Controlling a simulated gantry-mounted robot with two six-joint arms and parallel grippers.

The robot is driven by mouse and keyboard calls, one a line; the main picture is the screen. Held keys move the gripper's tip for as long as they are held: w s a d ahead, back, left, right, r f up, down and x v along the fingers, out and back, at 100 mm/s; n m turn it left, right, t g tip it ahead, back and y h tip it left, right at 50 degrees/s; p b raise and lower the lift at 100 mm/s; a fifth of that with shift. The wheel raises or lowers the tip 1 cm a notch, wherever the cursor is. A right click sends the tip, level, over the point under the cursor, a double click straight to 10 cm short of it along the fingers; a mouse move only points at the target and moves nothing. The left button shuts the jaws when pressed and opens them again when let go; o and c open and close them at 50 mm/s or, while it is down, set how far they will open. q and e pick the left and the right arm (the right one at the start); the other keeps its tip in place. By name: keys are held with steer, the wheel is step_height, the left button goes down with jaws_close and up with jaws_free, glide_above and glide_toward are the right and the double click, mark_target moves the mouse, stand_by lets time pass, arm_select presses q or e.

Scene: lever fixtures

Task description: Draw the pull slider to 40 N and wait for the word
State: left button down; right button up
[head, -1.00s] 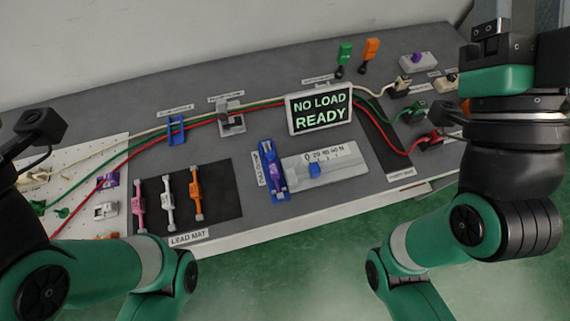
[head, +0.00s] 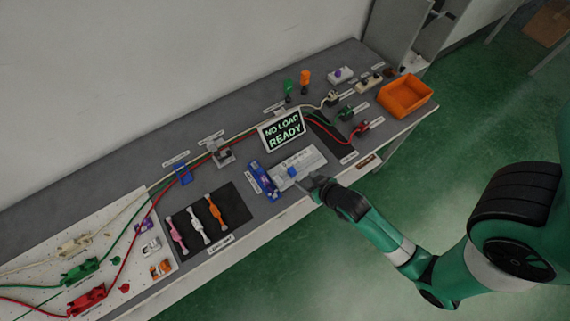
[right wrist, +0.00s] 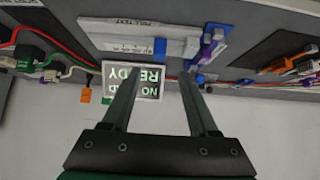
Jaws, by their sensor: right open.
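The pull slider has a white scale plate (head: 312,158) with a small blue knob (head: 292,171) near its left end. Left of it, a blue fixture (head: 256,176) holds a purple-marked piece. In the right wrist view the plate (right wrist: 120,38), the blue knob (right wrist: 160,47) and the blue fixture (right wrist: 221,33) show upside down. A display (head: 282,131) behind the slider reads "NO LOAD READY". My right gripper (head: 311,184) is at the bench's front edge near the knob. In the wrist view its fingers (right wrist: 159,75) are open and empty, with the knob beyond them. My left gripper is out of view.
A dark mat (head: 235,205) with pink, white and orange leads lies left of the slider. An orange bin (head: 405,96) stands at the right end. Cables run along the bench behind the slider, past a blue clip (head: 183,174) and a grey fixture (head: 222,154).

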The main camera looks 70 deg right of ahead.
mark_target(293, 171)
steer(key=b+x, duration=0.4)
steer(key=x, duration=0.6)
steer(key=shift+w+d+f, duration=0.4)
steer(key=shift+w+f, duration=0.05)
steer(key=shift+w, duration=0.1)
steer(key=shift+c, duration=0.3)
